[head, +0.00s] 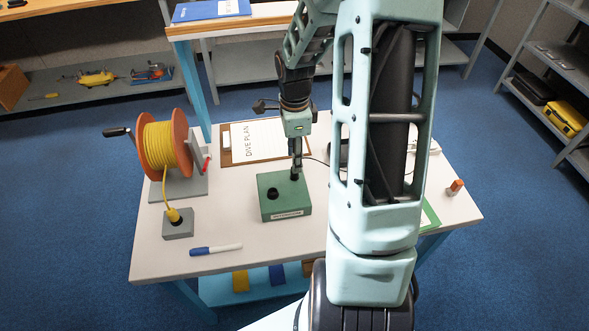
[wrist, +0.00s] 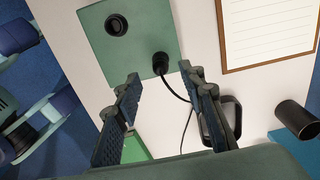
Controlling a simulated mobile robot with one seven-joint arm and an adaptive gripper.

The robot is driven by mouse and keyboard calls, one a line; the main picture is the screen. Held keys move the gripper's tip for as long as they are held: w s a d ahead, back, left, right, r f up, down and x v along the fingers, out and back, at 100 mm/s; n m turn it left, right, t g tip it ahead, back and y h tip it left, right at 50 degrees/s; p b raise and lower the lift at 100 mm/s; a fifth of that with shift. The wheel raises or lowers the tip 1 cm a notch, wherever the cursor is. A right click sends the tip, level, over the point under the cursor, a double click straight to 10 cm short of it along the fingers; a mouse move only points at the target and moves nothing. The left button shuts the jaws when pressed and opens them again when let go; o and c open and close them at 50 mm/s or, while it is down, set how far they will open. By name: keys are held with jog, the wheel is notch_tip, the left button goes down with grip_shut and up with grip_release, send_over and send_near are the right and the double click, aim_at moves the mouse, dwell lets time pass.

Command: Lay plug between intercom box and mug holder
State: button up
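The intercom box (head: 285,208) is green and stands mid-table; it also shows in the wrist view (wrist: 142,30). A black plug (wrist: 160,62) stands at one corner of its top, with a black cable running from it. A second black round fitting (wrist: 116,25) on the box looks empty. My gripper (wrist: 160,78) is open, its fingers apart on either side of the plug with a gap visible; in the head view my gripper (head: 296,160) points down over the box. I cannot make out the mug holder for certain; a dark cylinder (wrist: 296,117) shows near the table edge.
A winch with yellow rope (head: 165,147) and a grey box (head: 178,224) with a yellow plug stand at left. A blue-capped marker (head: 216,249) lies in front. A clipboard (head: 227,157) lies behind. A dark ring-like object (wrist: 222,122) is partly hidden. My arm hides the table's right middle.

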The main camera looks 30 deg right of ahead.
jog(key=shift+f, duration=2.35)
jog(key=shift+c, duration=0.3)
grip_shut()
jog(key=shift+r, duration=0.1)
